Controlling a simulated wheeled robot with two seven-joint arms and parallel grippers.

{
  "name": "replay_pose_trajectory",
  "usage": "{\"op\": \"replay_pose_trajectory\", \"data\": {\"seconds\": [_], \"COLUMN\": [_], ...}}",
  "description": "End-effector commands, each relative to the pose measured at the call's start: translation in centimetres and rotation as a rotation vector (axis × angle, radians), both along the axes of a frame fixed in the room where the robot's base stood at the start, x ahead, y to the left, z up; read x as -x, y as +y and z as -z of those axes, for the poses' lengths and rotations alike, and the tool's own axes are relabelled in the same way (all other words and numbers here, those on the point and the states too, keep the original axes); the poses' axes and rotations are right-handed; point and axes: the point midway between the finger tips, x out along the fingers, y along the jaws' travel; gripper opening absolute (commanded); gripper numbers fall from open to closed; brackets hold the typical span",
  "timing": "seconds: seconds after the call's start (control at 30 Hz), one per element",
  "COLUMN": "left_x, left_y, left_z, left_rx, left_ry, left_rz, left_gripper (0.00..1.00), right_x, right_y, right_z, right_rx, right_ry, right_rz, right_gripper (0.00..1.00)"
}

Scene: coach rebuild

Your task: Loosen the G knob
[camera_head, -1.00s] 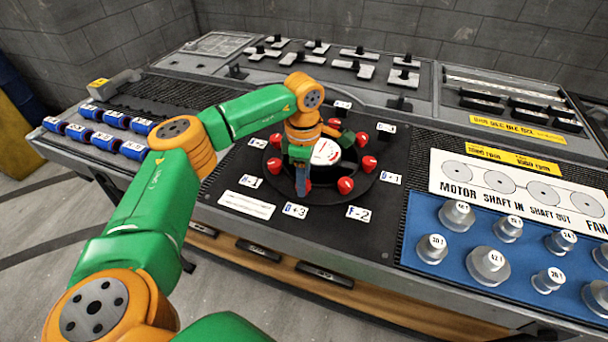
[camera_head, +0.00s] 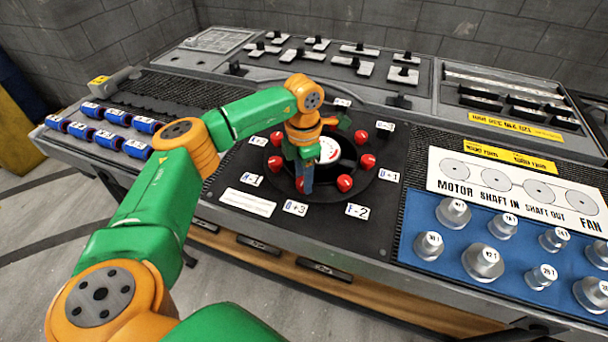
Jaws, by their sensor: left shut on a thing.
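A black round plate (camera_head: 376,185) on the console carries a ring of red knobs around a white-topped hub (camera_head: 329,150). Printed labels lie around it, including F (camera_head: 357,211) and one ending in 3 (camera_head: 295,209), whose letter is hard to read. My left gripper (camera_head: 306,180) points down at the front of the ring, beside that label. It is shut on a red knob (camera_head: 299,185), mostly hidden by the blue fingers. Red knobs to its right (camera_head: 345,183) and left (camera_head: 274,164) stand free. My right gripper is not in view.
A blue panel (camera_head: 408,253) with several metal knobs is at the right. Black-handled switches (camera_head: 352,67) stand behind. My left arm spans the console's left part.

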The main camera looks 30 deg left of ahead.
Motion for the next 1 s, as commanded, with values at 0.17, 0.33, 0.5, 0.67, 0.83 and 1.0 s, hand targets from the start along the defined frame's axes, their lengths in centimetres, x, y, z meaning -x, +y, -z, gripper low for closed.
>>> {"op": "replay_pose_trajectory", "data": {"seconds": [0.17, 0.33, 0.5, 0.67, 0.83, 1.0], "left_x": [0.1, 0.1, 0.1, 0.1, 0.1, -0.1], "left_y": [0.0, 0.0, 0.0, 0.0, 0.0, 0.0], "left_z": [0.1, 0.1, 0.2, 0.1, 0.1, -0.9], "left_rx": [0.0, 0.0, 0.0, 0.0, 0.0, 0.001], "left_ry": [0.004, 0.004, 0.005, 0.004, 0.002, -0.002], "left_rz": [-0.016, -0.018, -0.017, -0.016, -0.016, -0.016], "left_gripper": [0.0, 0.0, 0.0, 0.73, 0.73, 0.73], "right_x": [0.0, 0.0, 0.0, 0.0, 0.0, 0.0], "right_y": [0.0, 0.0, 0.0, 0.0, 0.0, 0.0], "right_z": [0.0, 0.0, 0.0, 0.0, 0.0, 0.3], "right_rx": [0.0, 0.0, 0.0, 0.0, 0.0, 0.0], "right_ry": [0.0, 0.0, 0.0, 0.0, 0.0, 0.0], "right_rz": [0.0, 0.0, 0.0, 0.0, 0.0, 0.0], "right_gripper": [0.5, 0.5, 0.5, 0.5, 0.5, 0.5]}}
